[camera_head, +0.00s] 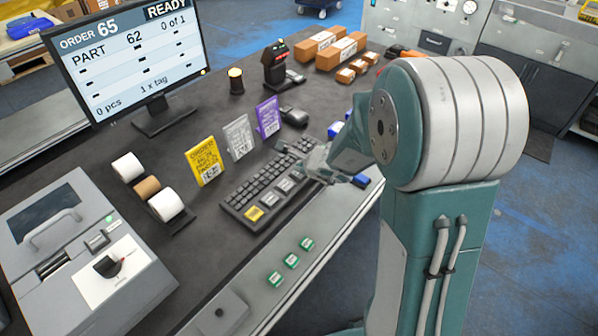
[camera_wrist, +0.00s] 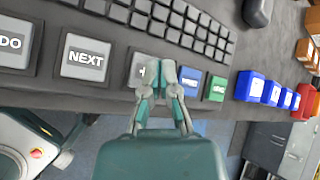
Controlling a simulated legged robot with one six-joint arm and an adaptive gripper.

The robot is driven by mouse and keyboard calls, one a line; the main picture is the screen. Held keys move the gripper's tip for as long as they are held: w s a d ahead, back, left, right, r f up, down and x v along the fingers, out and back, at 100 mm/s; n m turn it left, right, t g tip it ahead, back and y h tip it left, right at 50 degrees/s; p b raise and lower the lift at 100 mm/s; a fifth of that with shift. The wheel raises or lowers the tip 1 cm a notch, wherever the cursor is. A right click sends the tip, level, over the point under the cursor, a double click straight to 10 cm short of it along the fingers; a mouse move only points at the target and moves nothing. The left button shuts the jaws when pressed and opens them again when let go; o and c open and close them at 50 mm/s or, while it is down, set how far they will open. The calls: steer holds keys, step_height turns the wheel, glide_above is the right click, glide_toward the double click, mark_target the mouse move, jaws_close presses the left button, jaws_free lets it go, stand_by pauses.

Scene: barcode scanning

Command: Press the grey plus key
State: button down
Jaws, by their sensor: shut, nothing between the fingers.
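The grey plus key (camera_wrist: 139,72) shows in the wrist view at the front edge of the keyboard, to the right of the grey NEXT key (camera_wrist: 85,58). Part of its plus sign is visible; my gripper hides its right part. My gripper (camera_wrist: 161,72) is shut and empty, with its fingertips over the right side of the plus key. Whether the tips touch the key cannot be told. In the head view my gripper (camera_head: 312,165) is low over the right end of the keyboard (camera_head: 262,187), and I cannot make out the plus key there.
A blue key (camera_wrist: 189,82) and a green key (camera_wrist: 214,88) lie just right of the fingertips. Blue bins (camera_wrist: 250,86) stand farther right. Yellow, white and purple tag cards (camera_head: 205,161) stand behind the keyboard. The monitor (camera_head: 125,60) reads ORDER 65, READY, 0 of 1.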

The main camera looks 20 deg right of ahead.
steer(key=shift+f, duration=0.45)
stand_by(0.6)
steer(key=shift+r, duration=0.85)
steer(key=shift+r, duration=2.55)
